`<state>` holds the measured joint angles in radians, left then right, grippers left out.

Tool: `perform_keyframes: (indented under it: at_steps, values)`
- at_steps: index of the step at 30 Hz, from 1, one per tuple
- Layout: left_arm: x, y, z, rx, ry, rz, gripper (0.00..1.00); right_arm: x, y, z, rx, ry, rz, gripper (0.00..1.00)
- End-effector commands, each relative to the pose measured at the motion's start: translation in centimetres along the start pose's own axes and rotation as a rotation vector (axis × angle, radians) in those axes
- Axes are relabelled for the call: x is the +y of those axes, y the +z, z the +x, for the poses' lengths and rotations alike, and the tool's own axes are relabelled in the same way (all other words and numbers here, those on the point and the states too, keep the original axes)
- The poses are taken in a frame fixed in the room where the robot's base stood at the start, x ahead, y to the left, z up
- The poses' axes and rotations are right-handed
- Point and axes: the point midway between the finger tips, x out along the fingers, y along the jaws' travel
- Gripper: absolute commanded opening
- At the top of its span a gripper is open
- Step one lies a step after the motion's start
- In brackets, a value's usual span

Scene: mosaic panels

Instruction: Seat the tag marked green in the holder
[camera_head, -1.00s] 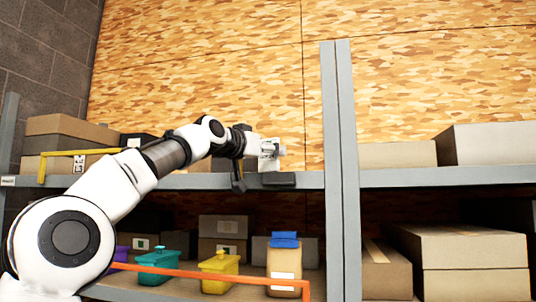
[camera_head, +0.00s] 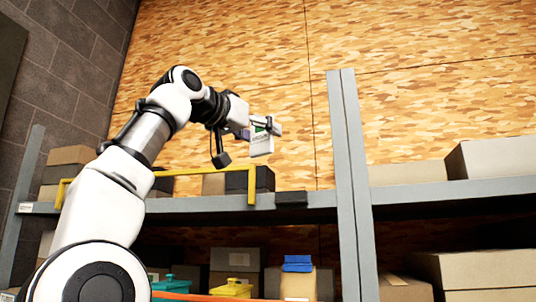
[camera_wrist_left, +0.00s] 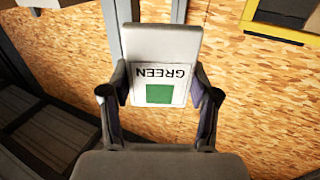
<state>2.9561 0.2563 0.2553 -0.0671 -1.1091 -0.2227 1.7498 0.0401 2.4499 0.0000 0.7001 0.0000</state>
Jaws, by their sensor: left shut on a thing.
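My left gripper (camera_head: 262,126) is raised above the upper shelf and shut on a pale, flat tag (camera_head: 262,143). In the left wrist view the tag (camera_wrist_left: 165,42) sits between the two fingers of the gripper (camera_wrist_left: 160,85). The word GREEN, upside down there, and a green square show on its face. A small dark block (camera_head: 291,197), which looks like the holder, is at the upper shelf's front edge, below the tag and a little to its right. The tag is clear of it. My right gripper is not in view.
A yellow frame (camera_head: 205,171) stands along the upper shelf's front, left of the dark block. A grey upright (camera_head: 348,180) rises to the right. Boxes (camera_head: 247,180) stand behind the frame. The space around the raised tag looks free.

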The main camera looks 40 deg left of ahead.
Motion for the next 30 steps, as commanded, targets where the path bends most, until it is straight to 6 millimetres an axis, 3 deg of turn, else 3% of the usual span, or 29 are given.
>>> perform_keyframes:
  at_steps: [11,13,23,30]
  values:
    - [-0.8,-0.2,0.0,0.011,-0.063,0.004,0.33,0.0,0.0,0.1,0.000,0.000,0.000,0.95]
    - [-1.7,0.1,0.8,0.009,-0.115,0.008,0.33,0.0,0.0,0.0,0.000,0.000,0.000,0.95]
    - [-4.0,-3.4,6.6,0.006,-0.310,0.004,0.33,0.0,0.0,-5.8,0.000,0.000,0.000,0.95]
    - [-3.8,-6.3,11.1,-0.003,-0.375,0.001,0.33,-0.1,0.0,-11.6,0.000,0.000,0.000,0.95]
